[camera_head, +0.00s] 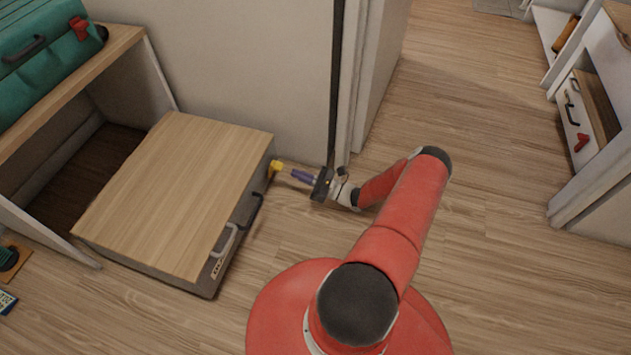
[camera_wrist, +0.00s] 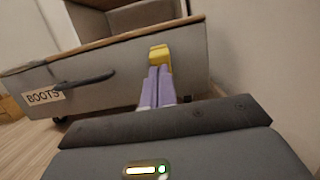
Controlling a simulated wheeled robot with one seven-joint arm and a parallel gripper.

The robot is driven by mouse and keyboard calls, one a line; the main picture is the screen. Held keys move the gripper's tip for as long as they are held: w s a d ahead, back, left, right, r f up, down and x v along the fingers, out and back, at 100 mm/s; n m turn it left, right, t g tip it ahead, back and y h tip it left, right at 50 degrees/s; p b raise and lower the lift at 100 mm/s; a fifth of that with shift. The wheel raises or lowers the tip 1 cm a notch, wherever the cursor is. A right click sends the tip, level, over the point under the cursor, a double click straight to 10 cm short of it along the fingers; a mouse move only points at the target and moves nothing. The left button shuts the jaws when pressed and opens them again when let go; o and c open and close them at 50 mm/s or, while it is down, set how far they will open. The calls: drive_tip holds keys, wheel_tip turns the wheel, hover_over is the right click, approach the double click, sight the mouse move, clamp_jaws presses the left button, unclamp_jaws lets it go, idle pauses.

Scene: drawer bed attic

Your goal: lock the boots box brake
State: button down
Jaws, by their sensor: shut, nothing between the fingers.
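The boots box (camera_head: 175,190) is a wide drawer with a wooden top, standing out from under a shelf unit at the left. The fingertips are at or touching the lever; I cannot tell which. They hide its lower part.
A wall and door frame (camera_head: 345,90) stand close behind my gripper. A green case (camera_head: 40,60) sits on the shelf at the left. Another drawer with a red part (camera_head: 582,142) is at the far right. The floor (camera_head: 480,150) between is clear.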

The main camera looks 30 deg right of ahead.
sight(275, 163)
drive_tip(key=shift+x, duration=1.5)
drive_tip(key=p, duration=0.1)
drive_tip(key=r+p, duration=0.1)
drive_tip(key=g+p, duration=0.1)
drive_tip(key=shift+w+a+r+h, duration=0.25)
drive_tip(key=shift+w+r+h, duration=0.05)
drive_tip(key=shift+r+h, duration=0.1)
drive_tip(key=shift+w+a, duration=0.25)
drive_tip(key=shift+w, duration=0.05)
drive_tip(key=shift+s+d, duration=0.2)
drive_tip(key=r+v, duration=0.1)
drive_tip(key=v, duration=1.2)
drive_tip(key=shift+s+d+r, duration=0.2)
drive_tip(key=shift+s+r, duration=0.05)
drive_tip(key=shift+r, duration=0.15)
